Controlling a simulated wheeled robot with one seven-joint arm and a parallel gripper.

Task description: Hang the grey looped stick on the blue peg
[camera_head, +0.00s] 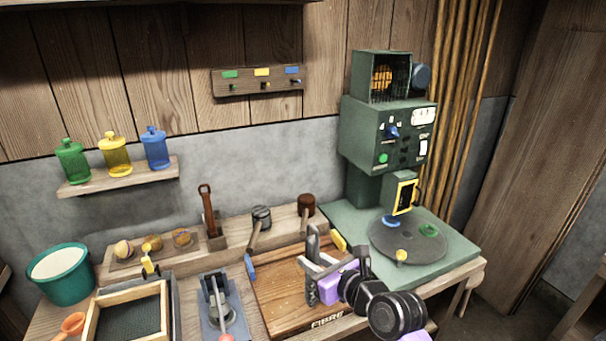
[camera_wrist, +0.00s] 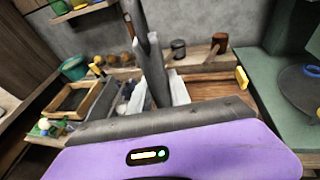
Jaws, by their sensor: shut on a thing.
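The blue peg (camera_head: 297,82) sticks out of a wooden wall board (camera_head: 247,88), under a blue label at its right end. My gripper (camera_head: 318,270), with its purple body, is over the wooden board on the bench, well below the peg. It is shut on what looks like the grey looped stick. In the wrist view a dark grey stick-like shape (camera_wrist: 134,18) rises from the fingers and leaves the top edge. Its loop is not clear in either view, and grey fingers and stick are hard to tell apart.
The peg board also has green and yellow labels with pegs. A shelf with three bottles (camera_head: 116,154) is to the left. A tall green machine (camera_head: 388,135) stands close on the right. A brown looped stick (camera_head: 207,210) and mallets stand along the bench back. Wall below the board is clear.

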